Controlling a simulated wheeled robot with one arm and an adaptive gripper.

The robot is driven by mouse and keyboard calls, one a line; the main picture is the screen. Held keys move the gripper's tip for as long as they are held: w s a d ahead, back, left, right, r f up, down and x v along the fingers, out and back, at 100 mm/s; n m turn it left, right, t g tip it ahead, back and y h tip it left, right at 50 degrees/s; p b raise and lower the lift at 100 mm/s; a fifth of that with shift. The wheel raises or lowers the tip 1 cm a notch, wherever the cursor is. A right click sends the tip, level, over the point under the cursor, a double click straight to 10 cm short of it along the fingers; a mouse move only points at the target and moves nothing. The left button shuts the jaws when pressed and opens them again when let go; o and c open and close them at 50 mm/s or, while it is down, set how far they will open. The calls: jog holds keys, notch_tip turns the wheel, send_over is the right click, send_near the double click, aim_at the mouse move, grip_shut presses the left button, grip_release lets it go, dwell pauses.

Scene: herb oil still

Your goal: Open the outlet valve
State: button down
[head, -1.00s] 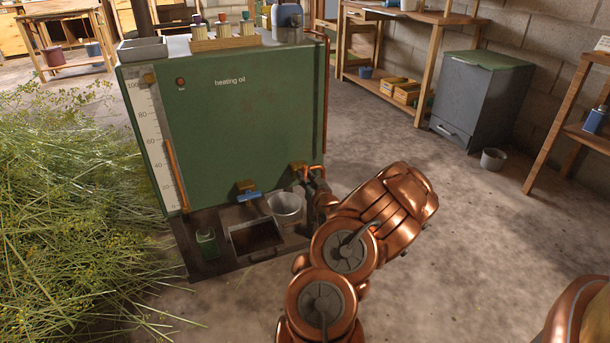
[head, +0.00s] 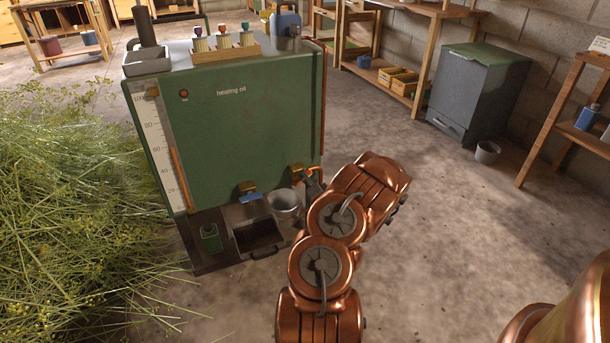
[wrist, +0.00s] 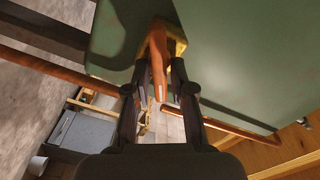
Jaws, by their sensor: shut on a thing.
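The green tank (head: 250,110) labelled "heating oil" has two brass valves low on its front. The left valve has a blue handle (head: 249,197). The right one (head: 296,169) has an orange-copper handle, largely hidden by my gripper (head: 312,183) in the head view. In the wrist view, the orange handle (wrist: 158,62) runs from its brass body (wrist: 176,38) between the two dark fingers of my gripper (wrist: 158,84). My gripper is shut on this handle.
A grey bucket (head: 284,203) stands below the valves, beside a dark open tray (head: 257,236). A green bottle (head: 210,238) stands at the left. Cut herbs (head: 75,200) cover the floor left of the tank.

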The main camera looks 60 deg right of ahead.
jog(key=m, duration=0.2)
jog(key=m+p, duration=0.1)
jog(key=m, duration=0.3)
jog(key=shift+f+p, duration=0.25)
jog(key=shift+p, duration=0.05)
dwell(0.4)
jog(key=c, duration=1.2)
grip_release()
jog(key=shift+m, duration=0.3)
jog(key=shift+v, duration=5.9)
jog(key=shift+s, duration=0.1)
